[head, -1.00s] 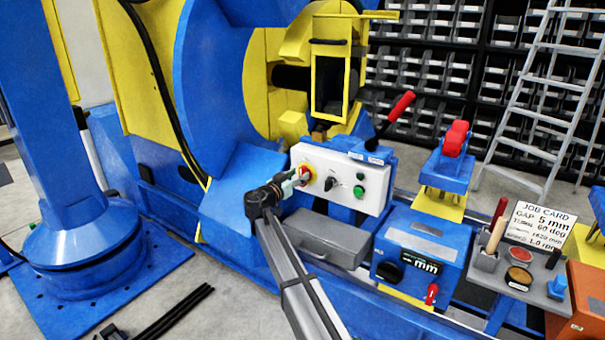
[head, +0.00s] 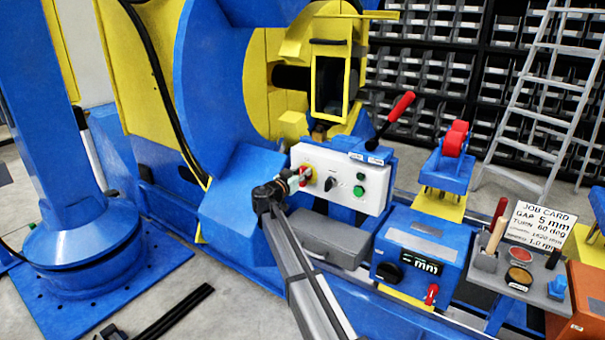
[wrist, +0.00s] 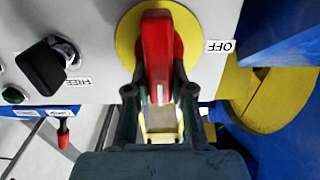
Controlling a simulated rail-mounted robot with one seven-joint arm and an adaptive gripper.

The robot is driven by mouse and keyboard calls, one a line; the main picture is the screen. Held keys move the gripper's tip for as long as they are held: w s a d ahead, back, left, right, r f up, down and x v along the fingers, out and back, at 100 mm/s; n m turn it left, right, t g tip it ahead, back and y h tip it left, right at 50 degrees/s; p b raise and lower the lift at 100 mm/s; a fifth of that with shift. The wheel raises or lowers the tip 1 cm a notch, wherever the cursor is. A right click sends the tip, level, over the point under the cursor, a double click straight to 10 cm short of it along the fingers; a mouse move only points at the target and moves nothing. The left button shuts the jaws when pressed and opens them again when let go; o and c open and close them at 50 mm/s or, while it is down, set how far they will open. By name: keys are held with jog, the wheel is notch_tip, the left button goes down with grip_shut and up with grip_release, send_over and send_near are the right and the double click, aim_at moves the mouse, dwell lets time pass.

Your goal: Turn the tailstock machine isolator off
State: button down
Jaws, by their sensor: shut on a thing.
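The tailstock isolator is a red rotary handle (wrist: 158,60) on a round yellow plate (wrist: 125,38), at the left end of the white control panel (head: 340,170). In the wrist view the handle stands upright in the picture, its white mark at the lower end. An OFF label (wrist: 219,46) sits to the right of the plate. My gripper (wrist: 160,92) is shut on the handle, one finger on each side. In the head view my gripper (head: 297,178) reaches the isolator from the left and partly hides it.
A black selector knob (wrist: 50,66) and a green button (head: 359,190) share the panel. A grey box (head: 325,237) lies below it, beside a blue unit (head: 420,250) with a display. A red-handled lever (head: 400,107) rises above the panel's right end.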

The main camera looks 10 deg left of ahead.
jog(key=shift+n, duration=0.3)
jog(key=n, duration=0.1)
jog(key=n+b, duration=0.1)
jog(key=n, duration=0.1)
jog(key=n+b, duration=0.1)
jog(key=shift+w+a+f, duration=0.15)
jog(key=shift+w+a, duration=0.1)
jog(key=shift+a, duration=0.1)
jog(key=shift+w+a+f+n+p, duration=0.2)
jog(key=shift+n+p, duration=0.35)
jog(key=shift+n, duration=1.7)
jog(key=shift+a+f+n+p, duration=0.25)
jog(key=shift+n+p, duration=0.35)
jog(key=shift+n, duration=1.6)
jog(key=shift+w+a+f+n+p, duration=0.1)
jog(key=shift+f+n+p, duration=0.35)
jog(key=shift+n, duration=1.8)
jog(key=shift+r, duration=0.1)
jog(key=c, duration=1)
grip_release()
